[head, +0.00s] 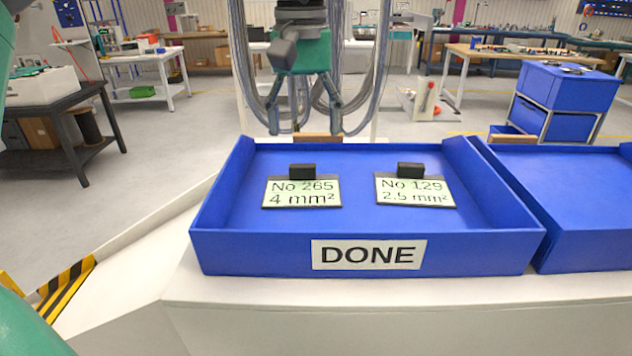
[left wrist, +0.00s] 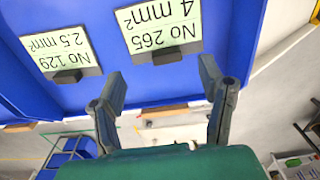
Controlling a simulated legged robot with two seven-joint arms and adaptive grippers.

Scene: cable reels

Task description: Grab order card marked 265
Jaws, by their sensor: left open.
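The order card marked 265 (head: 301,193) lies in the left part of the blue DONE tray (head: 260,250), with a black grip block (head: 302,171) at its far edge. It also shows upside down in the left wrist view (left wrist: 160,25). The order card marked 129 (head: 415,191) lies to its right in the same tray. My left gripper (head: 304,128) is open and empty, beyond the tray's far wall and above it, with fingers pointing down. In the left wrist view my left gripper (left wrist: 160,85) has its fingers spread, apart from the card. My right gripper is not in view.
A second blue tray (head: 590,215) stands close on the right of the DONE tray. Both rest on a white table (head: 400,310). Clear hoses (head: 240,60) hang behind. A blue cabinet (head: 570,95) and workbenches stand farther back.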

